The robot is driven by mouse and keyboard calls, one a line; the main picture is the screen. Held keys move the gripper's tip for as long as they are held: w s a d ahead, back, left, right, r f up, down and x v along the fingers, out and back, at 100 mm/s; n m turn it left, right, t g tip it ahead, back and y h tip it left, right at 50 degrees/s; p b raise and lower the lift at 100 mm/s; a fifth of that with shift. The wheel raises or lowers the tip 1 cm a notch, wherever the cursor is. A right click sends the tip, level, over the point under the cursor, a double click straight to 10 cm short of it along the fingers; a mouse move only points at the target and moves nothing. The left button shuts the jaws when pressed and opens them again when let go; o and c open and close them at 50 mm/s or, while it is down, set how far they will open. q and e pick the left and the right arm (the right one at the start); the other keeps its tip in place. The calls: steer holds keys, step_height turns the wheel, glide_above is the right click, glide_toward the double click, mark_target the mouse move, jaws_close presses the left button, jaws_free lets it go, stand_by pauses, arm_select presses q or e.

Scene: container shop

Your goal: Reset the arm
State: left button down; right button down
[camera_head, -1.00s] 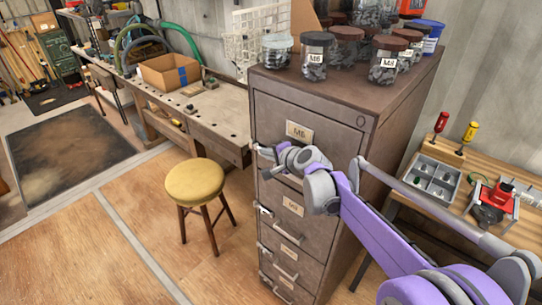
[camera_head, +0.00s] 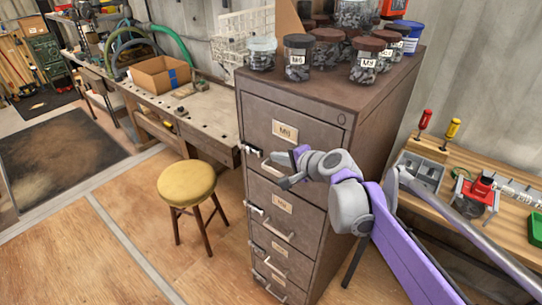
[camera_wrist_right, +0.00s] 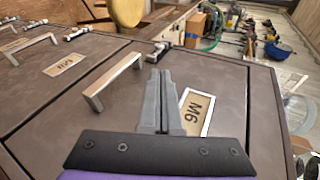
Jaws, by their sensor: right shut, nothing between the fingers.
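My right gripper (camera_head: 287,170) is in front of the upper drawers of a brown metal cabinet (camera_head: 360,140). Its two grey fingers (camera_wrist_right: 160,100) are shut together with nothing between them in the wrist view. The top drawer (camera_head: 285,122) carries an M6 label (camera_head: 285,131), which also shows beside the fingers in the wrist view (camera_wrist_right: 196,112). The drawers look closed. In the wrist view a silver drawer handle (camera_wrist_right: 112,82) lies to the left of the fingers, apart from them. In the head view the arm hides part of the cabinet front. My left gripper is not in view.
Several jars of hardware, one labelled M6 (camera_head: 298,58), stand on the cabinet. A yellow stool (camera_head: 187,184) is left of it. A workbench (camera_head: 205,112) with a cardboard box (camera_head: 161,76) stands behind. A tool table (camera_head: 470,190) is at right. Floor at lower left is clear.

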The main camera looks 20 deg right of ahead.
steer(key=shift+s, duration=0.1)
stand_by(0.4)
steer(key=s+f+n+g+h, duration=0.2)
steer(key=s+f+n, duration=0.5)
steer(key=s, duration=0.7)
steer(key=s+f+n+g+h, duration=0.2)
steer(key=s+f+n+g, duration=0.2)
steer(key=s+f, duration=0.6)
steer(key=s+n, duration=0.2)
steer(key=s, duration=0.2)
steer(key=shift+s+a+f+n+h, duration=0.25)
steer(key=shift+a+f+n+h, duration=0.05)
steer(key=shift+n, duration=0.1)
